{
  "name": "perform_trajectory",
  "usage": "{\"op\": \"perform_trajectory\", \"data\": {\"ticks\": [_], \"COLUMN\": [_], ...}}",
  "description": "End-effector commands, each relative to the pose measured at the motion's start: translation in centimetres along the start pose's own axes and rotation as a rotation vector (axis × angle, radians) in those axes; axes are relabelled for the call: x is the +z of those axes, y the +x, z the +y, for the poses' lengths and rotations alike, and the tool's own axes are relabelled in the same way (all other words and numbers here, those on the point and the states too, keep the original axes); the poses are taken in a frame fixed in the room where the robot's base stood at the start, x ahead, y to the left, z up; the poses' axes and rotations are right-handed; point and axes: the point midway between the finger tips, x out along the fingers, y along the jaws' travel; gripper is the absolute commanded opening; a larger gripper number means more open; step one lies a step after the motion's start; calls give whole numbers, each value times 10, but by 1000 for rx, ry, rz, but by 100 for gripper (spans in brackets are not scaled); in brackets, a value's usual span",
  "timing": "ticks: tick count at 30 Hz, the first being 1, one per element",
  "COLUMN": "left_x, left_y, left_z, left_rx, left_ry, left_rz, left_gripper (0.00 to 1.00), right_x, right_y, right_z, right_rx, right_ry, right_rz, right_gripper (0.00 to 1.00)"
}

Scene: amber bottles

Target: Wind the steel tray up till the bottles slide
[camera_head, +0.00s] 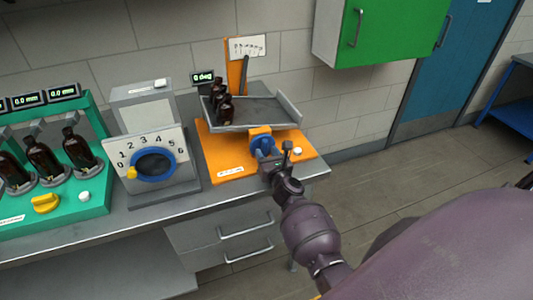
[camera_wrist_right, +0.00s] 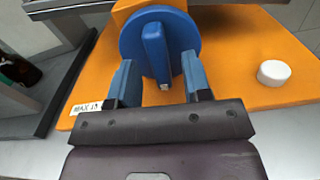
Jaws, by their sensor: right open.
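The steel tray (camera_head: 262,112) lies nearly level on an orange stand, with small amber bottles (camera_head: 224,106) grouped at its left end. A display (camera_head: 203,77) behind it reads 0 deg. A round blue knob (camera_head: 259,143) with a raised bar sits at the front of the stand; it also shows in the wrist view (camera_wrist_right: 180,35). My right gripper (camera_head: 268,161) is at the knob. In the wrist view the fingers of my right gripper (camera_wrist_right: 157,72) are open, one on each side of the knob's bar; contact cannot be told. My left gripper is not in view.
A white button (camera_wrist_right: 274,73) sits right of the knob on the orange base (camera_head: 215,150). Left of it stands a grey dial box (camera_head: 152,162) numbered 1 to 6, then a green rack (camera_head: 95,200) with larger amber bottles. A green cabinet (camera_head: 385,30) hangs at upper right.

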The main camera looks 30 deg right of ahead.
Motion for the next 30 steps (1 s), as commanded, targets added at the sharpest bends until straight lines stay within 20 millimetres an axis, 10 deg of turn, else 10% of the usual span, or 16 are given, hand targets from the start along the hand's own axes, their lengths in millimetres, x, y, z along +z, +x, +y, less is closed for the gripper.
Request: {"op": "perform_trajectory", "data": {"ticks": [18,30], "left_x": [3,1], "left_y": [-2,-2], "left_z": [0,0], "left_rx": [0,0], "left_ry": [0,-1], "left_rz": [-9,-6], "left_gripper": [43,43], "right_x": [-1,0], "right_y": [-91,-102], "right_z": [0,0], "right_rx": [-1,0], "right_ry": [1,1], "right_rz": [1,1], "right_gripper": [45,45]}}
